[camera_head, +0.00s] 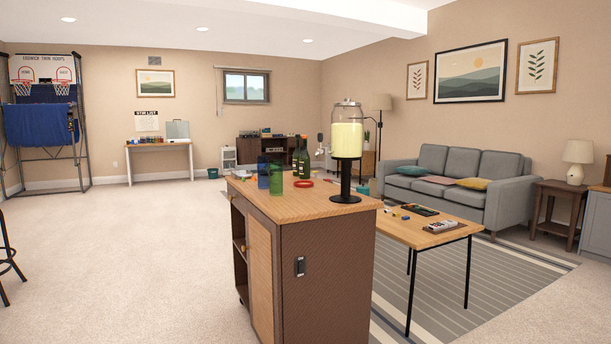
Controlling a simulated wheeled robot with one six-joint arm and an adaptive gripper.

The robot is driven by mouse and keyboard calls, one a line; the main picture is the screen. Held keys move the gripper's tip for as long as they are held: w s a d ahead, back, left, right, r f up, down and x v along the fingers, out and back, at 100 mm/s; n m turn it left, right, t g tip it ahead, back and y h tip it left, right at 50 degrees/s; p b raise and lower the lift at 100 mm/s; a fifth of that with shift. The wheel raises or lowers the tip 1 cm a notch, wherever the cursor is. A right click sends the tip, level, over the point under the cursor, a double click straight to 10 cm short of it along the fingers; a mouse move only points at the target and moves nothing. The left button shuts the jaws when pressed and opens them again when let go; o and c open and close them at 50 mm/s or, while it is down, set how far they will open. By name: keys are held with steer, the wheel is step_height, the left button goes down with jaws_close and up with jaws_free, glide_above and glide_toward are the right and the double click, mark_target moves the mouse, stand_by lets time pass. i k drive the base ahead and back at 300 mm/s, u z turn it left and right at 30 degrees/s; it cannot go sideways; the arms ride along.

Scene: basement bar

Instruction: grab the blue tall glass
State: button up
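Two tall, see-through glasses stand side by side near the left edge of the wooden top of a brown bar cabinet (320,203). The left one is a blue tall glass (263,171). My gripper is not in view.
Two dark bottles (304,160) stand behind and right of the glasses. A drink dispenser (347,138) with pale yellow liquid stands on a black pedestal. A coffee table (418,232) stands right. Carpet (130,260) left of the cabinet is clear.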

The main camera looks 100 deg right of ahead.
mark_target(262, 162)
steer(key=z, duration=3.35)
